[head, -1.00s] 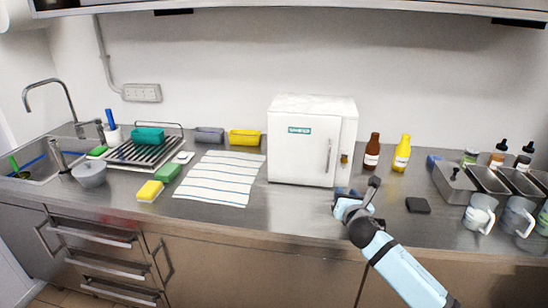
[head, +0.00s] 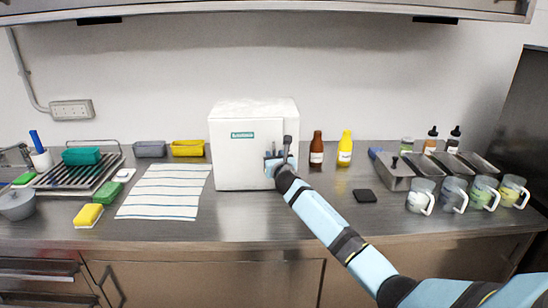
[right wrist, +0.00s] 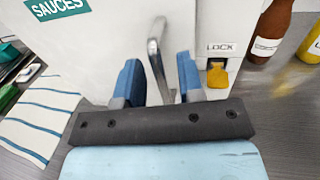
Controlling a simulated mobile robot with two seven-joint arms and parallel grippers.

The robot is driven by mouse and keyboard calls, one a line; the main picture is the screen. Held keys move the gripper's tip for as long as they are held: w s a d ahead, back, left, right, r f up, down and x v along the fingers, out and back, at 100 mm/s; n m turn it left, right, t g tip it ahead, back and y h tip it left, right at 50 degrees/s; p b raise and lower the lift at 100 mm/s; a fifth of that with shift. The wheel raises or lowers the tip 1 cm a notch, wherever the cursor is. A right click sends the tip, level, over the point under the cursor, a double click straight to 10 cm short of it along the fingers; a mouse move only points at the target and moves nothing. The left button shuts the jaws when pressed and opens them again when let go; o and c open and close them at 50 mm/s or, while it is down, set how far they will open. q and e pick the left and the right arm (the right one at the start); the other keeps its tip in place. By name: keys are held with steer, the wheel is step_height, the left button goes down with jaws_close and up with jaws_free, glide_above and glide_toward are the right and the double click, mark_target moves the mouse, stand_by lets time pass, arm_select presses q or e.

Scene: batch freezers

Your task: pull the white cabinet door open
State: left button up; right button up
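The white cabinet (head: 240,160) is a small box with a green-blue label, standing on the steel counter against the wall. Its door looks closed. In the right wrist view the label reads "SAUCES" (right wrist: 58,8). The metal bar handle (right wrist: 157,58) stands upright on the door front. My right gripper (head: 279,163) is at the right part of the door. Its two blue fingers (right wrist: 158,82) are apart, one on each side of the handle, with gaps visible. My left gripper is out of view.
A yellow latch (right wrist: 217,76) under a "LOCK" label is just right of the handle. A brown bottle (head: 316,148) and a yellow bottle (head: 345,149) stand right of the cabinet. A striped towel (head: 165,192) lies left. The counter in front is mostly clear.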

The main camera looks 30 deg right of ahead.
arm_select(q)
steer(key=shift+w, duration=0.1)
arm_select(e)
steer(key=shift+w+d, duration=0.15)
steer(key=shift+w, duration=0.35)
jaws_close()
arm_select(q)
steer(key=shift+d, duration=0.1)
arm_select(e)
steer(key=shift+s, duration=0.1)
